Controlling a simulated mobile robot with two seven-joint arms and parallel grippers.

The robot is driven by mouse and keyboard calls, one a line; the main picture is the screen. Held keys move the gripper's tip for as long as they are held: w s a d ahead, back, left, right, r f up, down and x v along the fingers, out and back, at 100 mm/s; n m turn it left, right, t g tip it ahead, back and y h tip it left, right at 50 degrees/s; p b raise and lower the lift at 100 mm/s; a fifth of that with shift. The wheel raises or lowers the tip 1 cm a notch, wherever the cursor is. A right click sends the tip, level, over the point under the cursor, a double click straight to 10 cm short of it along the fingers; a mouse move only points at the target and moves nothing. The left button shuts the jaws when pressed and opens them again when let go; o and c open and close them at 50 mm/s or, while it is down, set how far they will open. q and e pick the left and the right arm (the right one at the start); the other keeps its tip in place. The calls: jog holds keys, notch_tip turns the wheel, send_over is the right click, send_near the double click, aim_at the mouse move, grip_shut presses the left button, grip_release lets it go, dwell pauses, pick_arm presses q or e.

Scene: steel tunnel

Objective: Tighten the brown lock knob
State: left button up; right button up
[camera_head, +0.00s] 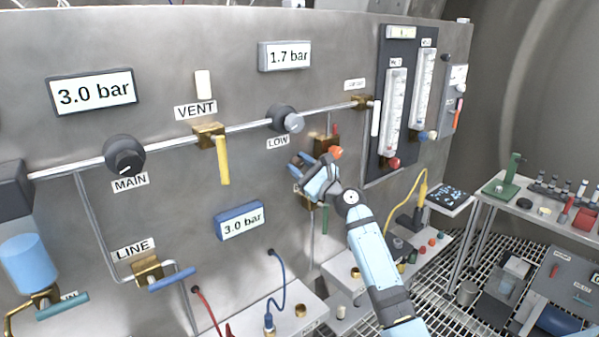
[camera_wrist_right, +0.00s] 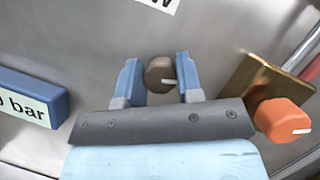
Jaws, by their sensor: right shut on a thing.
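The brown lock knob (camera_wrist_right: 158,74) shows in the right wrist view as a small dark brown round knob with a pale pointer line. It sits between the two blue fingers of my right gripper (camera_wrist_right: 158,78), which is shut on it. In the head view my right gripper (camera_head: 299,163) is against the steel panel (camera_head: 170,240), below the LOW label, and the knob is hidden behind the fingers there. My left gripper is in neither view.
An orange knob (camera_wrist_right: 283,118) on a brass block (camera_wrist_right: 250,85) stands close right of my right gripper. A blue-framed 3.0 bar display (camera_head: 240,221) is to its left. The dark LOW knob (camera_head: 286,119) is above. Hoses and a bench (camera_head: 260,310) lie below.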

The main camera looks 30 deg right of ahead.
jog(key=n+g+y+b, duration=0.1)
jog(key=n, duration=0.4)
jog(key=shift+g+y+b, duration=0.35)
jog(key=shift+g+y, duration=0.05)
jog(key=n+g, duration=0.1)
jog(key=n, duration=0.3)
jog(key=shift+b, duration=0.3)
jog(key=n+g, duration=0.1)
jog(key=n, duration=0.2)
jog(key=shift+r+g+y, duration=0.1)
jog(key=shift+g+y, duration=0.2)
jog(key=shift+n+g+p, duration=0.6)
jog(key=shift+n+p, duration=0.15)
jog(key=shift+n, duration=1.05)
jog(key=o, duration=0.9)
